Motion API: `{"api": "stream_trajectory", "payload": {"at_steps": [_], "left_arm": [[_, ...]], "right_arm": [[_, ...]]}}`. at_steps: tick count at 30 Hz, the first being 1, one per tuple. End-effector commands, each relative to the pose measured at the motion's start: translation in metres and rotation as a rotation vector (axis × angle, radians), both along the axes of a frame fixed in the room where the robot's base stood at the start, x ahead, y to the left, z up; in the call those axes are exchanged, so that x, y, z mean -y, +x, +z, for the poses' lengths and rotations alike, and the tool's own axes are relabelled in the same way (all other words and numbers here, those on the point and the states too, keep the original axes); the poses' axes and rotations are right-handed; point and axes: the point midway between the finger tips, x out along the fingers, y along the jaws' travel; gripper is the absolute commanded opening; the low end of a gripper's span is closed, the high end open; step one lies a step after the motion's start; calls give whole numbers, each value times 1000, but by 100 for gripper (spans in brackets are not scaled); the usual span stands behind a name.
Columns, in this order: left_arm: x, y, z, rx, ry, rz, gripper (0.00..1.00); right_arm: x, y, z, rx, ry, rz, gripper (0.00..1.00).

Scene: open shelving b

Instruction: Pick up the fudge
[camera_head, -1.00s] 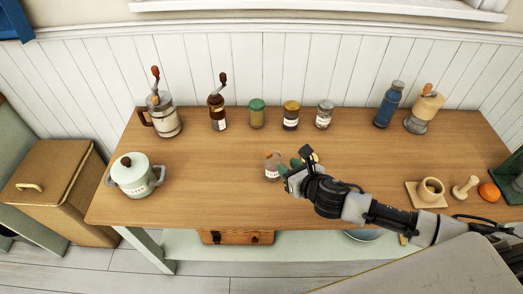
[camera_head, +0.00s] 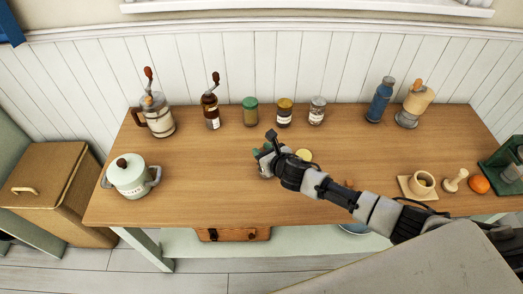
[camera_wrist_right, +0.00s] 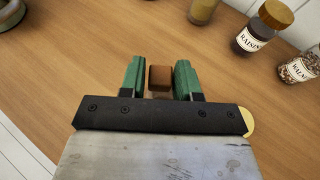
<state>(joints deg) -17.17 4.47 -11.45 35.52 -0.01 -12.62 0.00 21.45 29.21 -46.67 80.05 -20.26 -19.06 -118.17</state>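The brown cube of fudge (camera_wrist_right: 160,77) shows in the right wrist view between the green fingers of my right gripper (camera_wrist_right: 160,74). Narrow gaps seem to remain on both sides, so the fingers look open around it. In the head view my right gripper (camera_head: 263,153) is low over the middle of the wooden table (camera_head: 200,180). There the gripper hides most of what is under it, and I cannot make out the fudge. My left gripper is not in view.
A round yellow lid-like disc (camera_head: 304,155) lies just right of the gripper. Several jars, among them a raisin jar (camera_wrist_right: 263,27), and two grinders stand along the back. A pale pot (camera_head: 130,176) is at left.

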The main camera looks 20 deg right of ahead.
Motion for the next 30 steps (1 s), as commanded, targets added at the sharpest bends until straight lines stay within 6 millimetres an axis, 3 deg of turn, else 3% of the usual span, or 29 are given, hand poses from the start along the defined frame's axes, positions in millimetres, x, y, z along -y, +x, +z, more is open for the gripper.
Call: {"api": "stream_trajectory", "payload": {"at_steps": [7,12,13,23,30], "left_arm": [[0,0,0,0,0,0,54],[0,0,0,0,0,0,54],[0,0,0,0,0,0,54],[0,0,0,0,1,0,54],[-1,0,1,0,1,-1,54]], "right_arm": [[0,1,-1,0,0,-1,30],[0,1,-1,0,0,-1,4],[0,1,0,0,0,-1,3],[0,2,5,3,-2,0,2],[1,2,39,7,-3,2,2]]}}
